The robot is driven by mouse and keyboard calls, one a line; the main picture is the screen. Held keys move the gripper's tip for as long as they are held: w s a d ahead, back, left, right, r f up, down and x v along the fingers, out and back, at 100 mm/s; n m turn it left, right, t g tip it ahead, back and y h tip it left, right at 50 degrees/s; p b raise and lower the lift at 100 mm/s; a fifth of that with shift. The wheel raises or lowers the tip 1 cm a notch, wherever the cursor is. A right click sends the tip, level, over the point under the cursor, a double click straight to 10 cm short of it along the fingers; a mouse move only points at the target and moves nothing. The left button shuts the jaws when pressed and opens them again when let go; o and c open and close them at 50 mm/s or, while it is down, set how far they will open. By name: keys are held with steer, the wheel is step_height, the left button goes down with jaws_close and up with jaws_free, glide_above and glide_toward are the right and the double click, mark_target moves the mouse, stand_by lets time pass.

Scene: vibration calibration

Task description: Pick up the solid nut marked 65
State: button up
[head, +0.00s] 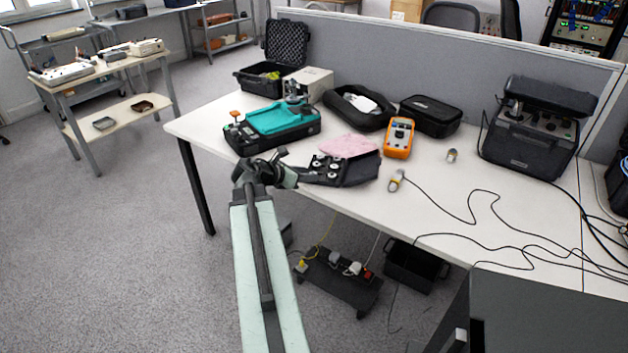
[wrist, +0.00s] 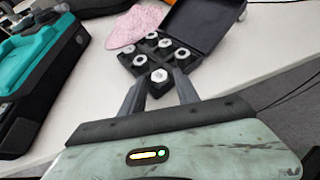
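Several silvery nuts sit on black blocks in an open black case (wrist: 208,22), which also shows in the head view (head: 358,172). The nearest nut (wrist: 159,76) appears between my fingertips in the wrist view. Others lie farther back, among them one nut (wrist: 183,53) to the right and one nut (wrist: 140,60) to the left. No number is readable, so I cannot tell which nut is marked 65. My gripper (wrist: 157,82) is open and empty, its fingers apart on either side of the nearest block. In the head view my gripper (head: 270,163) is at the table's front edge, left of the case.
A pink cloth (head: 347,145) lies behind the case. An orange meter (head: 398,138) stands to the right, and a black case with a teal top (head: 280,118) to the left. A small sensor (head: 396,180) with a cable lies right of the case.

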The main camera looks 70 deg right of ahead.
steer(key=shift+b+x, duration=0.3)
steer(key=shift+x, duration=0.75)
steer(key=shift+f, duration=0.1)
steer(key=shift+s, duration=0.15)
jaws_close()
steer(key=shift+d+r+p, duration=0.1)
steer(key=shift+r+p, duration=0.2)
step_height(320, 180, up, 9)
steer(key=p, duration=0.9)
steer(key=shift+r, duration=0.2)
